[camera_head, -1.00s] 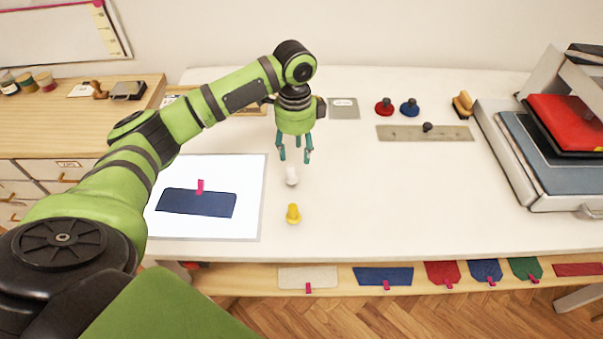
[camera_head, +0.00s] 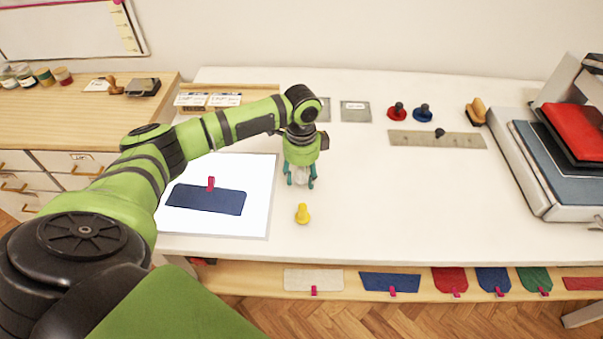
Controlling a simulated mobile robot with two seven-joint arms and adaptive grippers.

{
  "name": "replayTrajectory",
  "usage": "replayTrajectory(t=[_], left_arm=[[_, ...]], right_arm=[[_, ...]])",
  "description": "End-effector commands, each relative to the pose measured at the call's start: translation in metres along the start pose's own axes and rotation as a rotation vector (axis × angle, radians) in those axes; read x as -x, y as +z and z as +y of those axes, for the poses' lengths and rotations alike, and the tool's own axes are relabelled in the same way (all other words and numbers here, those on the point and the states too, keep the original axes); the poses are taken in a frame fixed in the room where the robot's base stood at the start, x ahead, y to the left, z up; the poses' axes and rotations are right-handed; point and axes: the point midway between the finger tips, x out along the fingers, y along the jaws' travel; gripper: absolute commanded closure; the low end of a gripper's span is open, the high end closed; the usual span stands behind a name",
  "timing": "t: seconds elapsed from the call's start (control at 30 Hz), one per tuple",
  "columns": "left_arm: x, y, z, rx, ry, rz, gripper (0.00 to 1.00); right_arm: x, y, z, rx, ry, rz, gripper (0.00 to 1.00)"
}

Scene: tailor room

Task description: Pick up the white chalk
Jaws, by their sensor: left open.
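The white chalk (camera_head: 301,175) stands on the white table, partly hidden by my left gripper (camera_head: 301,179). The gripper points down over it, with its teal fingers open on either side of the chalk. I cannot tell whether any finger touches it. A yellow chalk (camera_head: 302,214) stands just in front of the white one. My right gripper is not in view.
A white board (camera_head: 255,215) with a dark blue fabric piece (camera_head: 205,199) lies to the left. A metal ruler (camera_head: 450,140), red knob (camera_head: 397,111) and blue knob (camera_head: 423,113) lie at the back right. Stacked cases (camera_head: 545,160) stand at the right. The table's middle right is clear.

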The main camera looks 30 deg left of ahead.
Motion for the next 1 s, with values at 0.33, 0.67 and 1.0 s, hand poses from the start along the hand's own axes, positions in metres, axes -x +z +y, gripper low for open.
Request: replayTrajectory(t=[0.33,0.67,1.0], left_arm=[[0.0,0.0,0.0,0.0,0.0,0.0,0.88],[0.005,0.0,-0.001,0.001,-0.001,0.001,0.88],[0.05,-0.014,0.013,-0.008,-0.001,0.005,0.88]], right_arm=[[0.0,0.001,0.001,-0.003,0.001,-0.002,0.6],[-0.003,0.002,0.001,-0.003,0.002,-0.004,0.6],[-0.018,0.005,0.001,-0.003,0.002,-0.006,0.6]])
